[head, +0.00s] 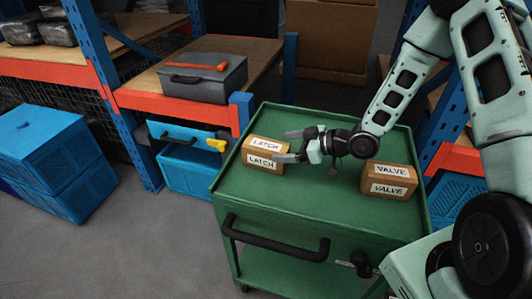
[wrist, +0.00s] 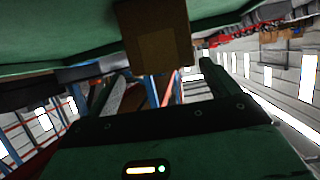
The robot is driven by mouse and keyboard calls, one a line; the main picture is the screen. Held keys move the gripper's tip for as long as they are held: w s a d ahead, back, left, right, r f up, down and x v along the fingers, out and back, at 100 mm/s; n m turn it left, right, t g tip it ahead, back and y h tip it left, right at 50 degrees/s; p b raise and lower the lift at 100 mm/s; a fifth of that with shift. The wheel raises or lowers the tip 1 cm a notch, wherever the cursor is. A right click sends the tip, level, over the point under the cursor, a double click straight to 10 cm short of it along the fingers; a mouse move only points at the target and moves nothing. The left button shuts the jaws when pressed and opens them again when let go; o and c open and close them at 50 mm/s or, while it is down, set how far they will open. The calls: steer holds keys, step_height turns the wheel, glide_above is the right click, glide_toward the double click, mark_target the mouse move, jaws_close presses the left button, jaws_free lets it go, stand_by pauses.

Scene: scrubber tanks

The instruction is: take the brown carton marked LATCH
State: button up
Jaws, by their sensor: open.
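The brown carton marked LATCH (head: 251,153) stands on the left part of the green cart top (head: 310,180), with white labels on its top and front. In the wrist view the brown carton (wrist: 152,38) shows at top centre, ahead of and between my two fingers. My gripper (head: 285,146) is open and empty, pointing left at the carton's right end. One finger lies toward the carton's back side, and the other overlaps its front right corner in the picture. I cannot tell whether either finger touches it.
A similar carton marked VALVE (head: 389,182) stands on the cart's right side, below my forearm. The cart has a black handle (head: 275,240) in front. A grey toolbox (head: 203,80) sits on the shelf behind; blue crates (head: 50,160) stand at left.

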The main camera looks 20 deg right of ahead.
mark_target(274, 147)
steer(key=p+x, duration=0.1)
steer(key=x, duration=0.3)
steer(key=shift+a+p, duration=0.35)
steer(key=shift+a, duration=0.15)
steer(key=shift+w+a+f, duration=0.3)
steer(key=c, duration=1.2)
